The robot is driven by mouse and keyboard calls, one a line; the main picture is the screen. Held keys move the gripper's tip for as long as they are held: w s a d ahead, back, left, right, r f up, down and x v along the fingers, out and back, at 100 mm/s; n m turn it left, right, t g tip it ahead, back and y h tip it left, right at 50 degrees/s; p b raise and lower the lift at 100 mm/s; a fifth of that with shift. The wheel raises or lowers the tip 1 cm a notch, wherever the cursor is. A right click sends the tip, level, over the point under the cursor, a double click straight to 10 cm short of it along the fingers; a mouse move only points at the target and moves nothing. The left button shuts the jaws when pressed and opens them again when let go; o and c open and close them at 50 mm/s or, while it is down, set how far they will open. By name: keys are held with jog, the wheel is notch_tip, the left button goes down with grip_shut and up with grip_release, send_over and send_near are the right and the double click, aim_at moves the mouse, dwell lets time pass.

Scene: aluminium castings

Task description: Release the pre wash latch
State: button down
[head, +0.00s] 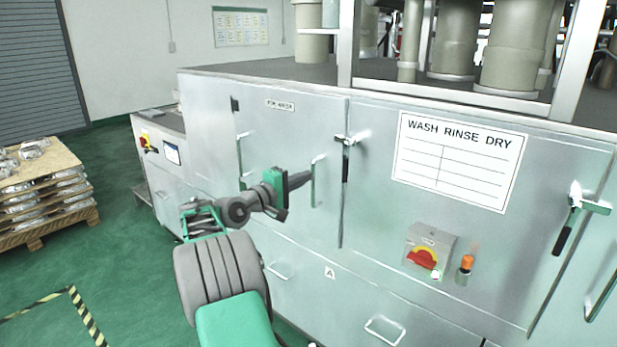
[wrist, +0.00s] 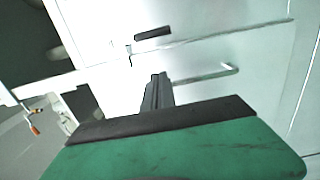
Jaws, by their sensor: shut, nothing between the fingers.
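The pre wash door (head: 285,140) is a grey metal panel whose small label seems to read "PRE WASH". Its latch (head: 346,140) sits on the door's right edge, a metal body with a black lever hanging down along the seam. In the wrist view the latch (wrist: 152,33) shows near the top, beyond the fingers. My gripper (head: 305,180) is shut and empty, in front of the door beside its vertical bar handle (head: 317,183). The fingers (wrist: 156,90) are apart from the latch, which is above and to the right in the head view. Contact with the handle cannot be told.
A second latch (head: 575,205) is at the far right. A red rotary switch (head: 423,258) and an orange lamp (head: 467,265) stick out below the WASH RINSE DRY board (head: 458,160). A pallet (head: 40,195) of castings stands left. Green floor (head: 120,260) is clear between.

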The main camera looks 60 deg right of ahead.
jog(key=s+d+p, duration=0.2)
jog(key=s+d, duration=0.3)
jog(key=d, duration=0.2)
jog(key=shift+s, duration=0.2)
